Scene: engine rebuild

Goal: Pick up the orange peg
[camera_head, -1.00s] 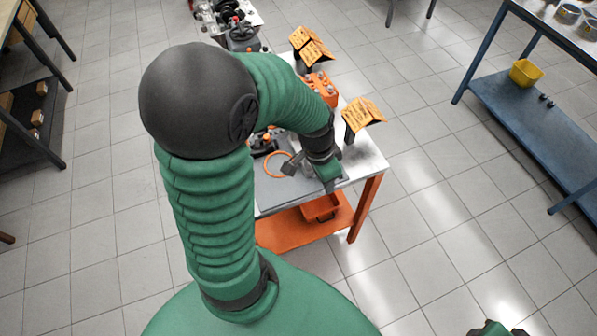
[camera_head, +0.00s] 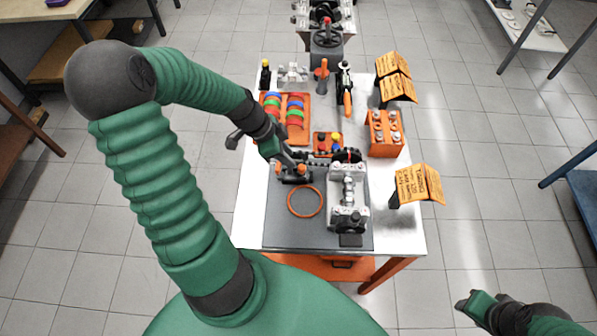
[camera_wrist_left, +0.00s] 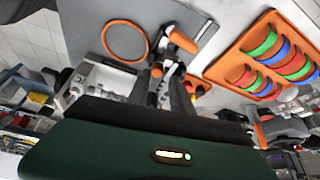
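Orange peg-like pieces show by a small dark and grey fixture on the mat; in the left wrist view one is an orange cylinder (camera_wrist_left: 183,41), another a small orange end (camera_wrist_left: 157,70) near the fingers. I cannot tell which is the peg. In the head view these orange parts (camera_head: 301,171) are partly hidden by my left gripper (camera_head: 284,160), which hangs just over the fixture. In the left wrist view my left gripper's dark fingers (camera_wrist_left: 162,92) look apart, with the fixture beyond them. My right gripper (camera_head: 478,303) is low at the right, away from the table.
An orange ring (camera_head: 305,201) lies on the grey mat (camera_head: 290,236). A grey engine block (camera_head: 348,198) stands right of it. An orange tray (camera_head: 274,118) of coloured rings lies behind. Orange signs (camera_head: 418,184) stand along the right edge.

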